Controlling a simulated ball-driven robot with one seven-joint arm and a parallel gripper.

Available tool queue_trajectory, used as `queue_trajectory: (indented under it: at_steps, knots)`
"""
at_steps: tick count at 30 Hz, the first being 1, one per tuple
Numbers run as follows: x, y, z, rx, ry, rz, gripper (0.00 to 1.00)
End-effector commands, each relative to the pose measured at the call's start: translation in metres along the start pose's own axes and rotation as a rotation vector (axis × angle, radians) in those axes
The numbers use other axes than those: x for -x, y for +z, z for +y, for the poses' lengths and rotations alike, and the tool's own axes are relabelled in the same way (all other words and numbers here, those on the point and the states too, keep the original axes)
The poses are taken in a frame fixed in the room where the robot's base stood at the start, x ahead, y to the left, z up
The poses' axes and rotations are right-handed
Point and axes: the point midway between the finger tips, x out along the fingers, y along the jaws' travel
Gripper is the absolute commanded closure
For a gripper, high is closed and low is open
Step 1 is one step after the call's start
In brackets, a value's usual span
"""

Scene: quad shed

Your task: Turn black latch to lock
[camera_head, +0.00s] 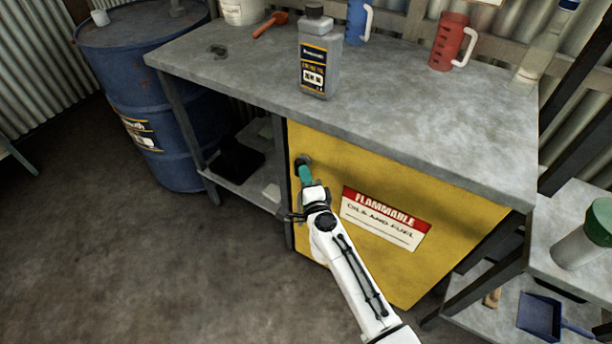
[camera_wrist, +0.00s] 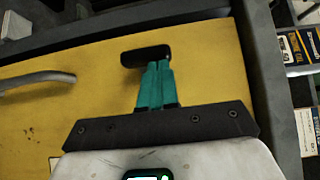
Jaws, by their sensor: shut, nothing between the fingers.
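The black latch (camera_wrist: 146,56) is on the yellow cabinet door (camera_wrist: 50,115), near its edge. In the wrist view it lies roughly crosswise, just beyond the fingertips. In the head view the latch (camera_head: 303,161) is a small dark shape at the door's upper left, partly hidden by my gripper. My gripper (camera_head: 306,176) has teal fingers, pressed together with nothing visible between them. In the wrist view the gripper (camera_wrist: 157,68) has its tips at the latch's lower edge. I cannot tell whether they touch it. The door looks closed.
A grey curved handle (camera_wrist: 38,80) is on the door. A red and white flammable label (camera_head: 386,217) is lower right. The grey worktop (camera_head: 400,110) overhangs the door and holds a grey bottle (camera_head: 319,60) and jugs. A blue drum (camera_head: 140,90) stands left. Floor at left is clear.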

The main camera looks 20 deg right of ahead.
Motion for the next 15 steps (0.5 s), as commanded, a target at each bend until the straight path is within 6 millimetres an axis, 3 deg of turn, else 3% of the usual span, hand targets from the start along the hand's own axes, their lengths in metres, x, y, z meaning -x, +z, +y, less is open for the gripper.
queue_trajectory:
  at_steps: [15]
  knots:
    - [-0.0006,0.0005,-0.0036,0.040,0.041,0.000,1.00]
